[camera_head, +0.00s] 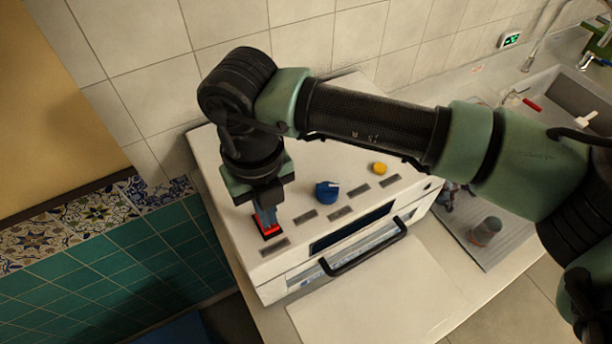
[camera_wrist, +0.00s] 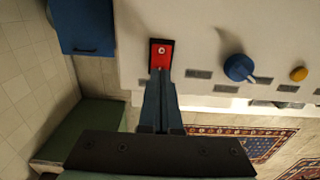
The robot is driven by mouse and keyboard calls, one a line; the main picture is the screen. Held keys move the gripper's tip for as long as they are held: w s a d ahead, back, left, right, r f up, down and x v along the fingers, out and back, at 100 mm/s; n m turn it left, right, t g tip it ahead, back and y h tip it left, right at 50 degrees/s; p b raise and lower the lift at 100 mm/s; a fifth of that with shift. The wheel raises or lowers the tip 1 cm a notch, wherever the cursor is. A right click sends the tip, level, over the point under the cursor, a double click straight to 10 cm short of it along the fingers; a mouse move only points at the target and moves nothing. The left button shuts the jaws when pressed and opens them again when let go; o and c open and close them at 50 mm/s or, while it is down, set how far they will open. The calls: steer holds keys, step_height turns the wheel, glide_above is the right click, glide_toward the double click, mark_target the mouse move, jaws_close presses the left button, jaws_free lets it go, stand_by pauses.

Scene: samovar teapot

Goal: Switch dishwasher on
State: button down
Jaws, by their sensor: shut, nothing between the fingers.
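The dishwasher (camera_head: 300,245) is a white box on the counter with a sloped control panel and a black front handle (camera_head: 365,250). A red switch in a black frame (camera_head: 269,230) sits at the panel's left end. It also shows in the wrist view, as a red switch (camera_wrist: 161,54) with a small light mark. My gripper (camera_head: 267,222) is shut and empty, pointing down at the switch. In the wrist view my gripper's fingertips (camera_wrist: 161,76) are at the switch's near edge. I cannot tell whether they touch it. The fingers hide part of the switch in the head view.
A blue knob (camera_head: 327,191) and a yellow knob (camera_head: 379,168) stand right of the switch, among several grey label plates. A sink (camera_head: 560,100) and a drainboard with a cup (camera_head: 485,231) lie to the right. A tiled wall (camera_head: 150,60) stands close behind.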

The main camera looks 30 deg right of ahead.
steer(key=shift+f+b, duration=0.7)
steer(key=shift+f, duration=0.1)
steer(key=shift+r, duration=0.1)
steer(key=shift+r+p, duration=1.65)
steer(key=shift+r, duration=1.85)
